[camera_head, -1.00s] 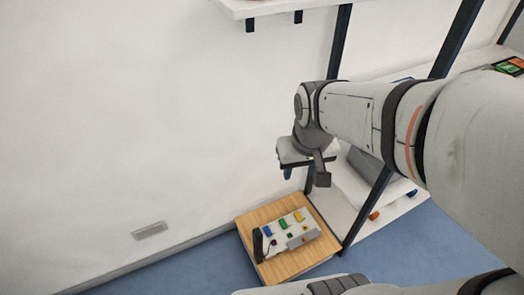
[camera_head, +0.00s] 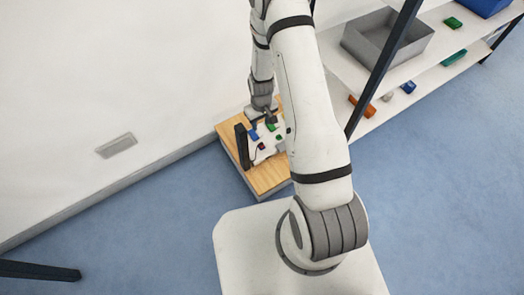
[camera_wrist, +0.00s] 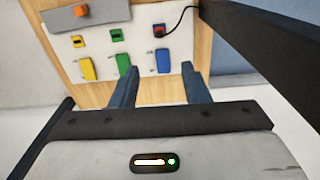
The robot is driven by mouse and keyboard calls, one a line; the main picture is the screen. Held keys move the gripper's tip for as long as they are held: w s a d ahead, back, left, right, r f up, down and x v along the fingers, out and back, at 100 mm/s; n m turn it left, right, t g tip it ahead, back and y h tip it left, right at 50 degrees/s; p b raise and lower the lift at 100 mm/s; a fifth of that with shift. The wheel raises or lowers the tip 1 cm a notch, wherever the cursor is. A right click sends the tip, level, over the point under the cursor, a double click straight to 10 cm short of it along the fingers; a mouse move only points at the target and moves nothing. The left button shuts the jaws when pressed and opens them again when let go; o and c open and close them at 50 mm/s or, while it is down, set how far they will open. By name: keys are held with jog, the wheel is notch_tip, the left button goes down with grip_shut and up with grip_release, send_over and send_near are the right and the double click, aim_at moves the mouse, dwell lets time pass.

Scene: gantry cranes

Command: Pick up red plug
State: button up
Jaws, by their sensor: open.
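The red plug (camera_wrist: 159,30) shows in the wrist view as a small red piece at a blue-framed socket, with a black cable (camera_wrist: 180,18) running from it up and right. It is on a white panel (camera_wrist: 140,57) with yellow, green and blue pieces. In the head view a small dark red spot (camera_head: 261,146) on the panel may be the plug. My gripper (camera_wrist: 161,70) is open and empty, its two fingers pointing at the panel. The blue piece (camera_wrist: 163,62) lies between the fingertips in the picture; the red plug is just beyond. In the head view my arm partly hides the panel.
The panel lies on a wooden-topped block (camera_head: 267,179) by the wall. A dark upright post (camera_head: 243,145) stands close at its left; it also shows in the wrist view (camera_wrist: 265,50). A shelf (camera_head: 382,116) with a grey bin (camera_head: 387,40) stands right. Blue floor is open in front.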

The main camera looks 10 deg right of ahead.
jog(key=b, duration=0.2)
send_over(262, 143)
jog(key=f, duration=0.9)
jog(key=shift+s+a+f, duration=0.15)
jog(key=shift+s+a, duration=0.05)
jog(key=shift+s, duration=0.2)
jog(key=f, duration=0.2)
jog(key=f+b, duration=0.2)
jog(key=f, duration=0.1)
jog(key=shift+w+d+f, duration=0.1)
jog(key=shift+w+f, duration=0.25)
jog(key=shift+r, duration=0.1)
jog(key=shift+c, duration=0.3)
grip_shut()
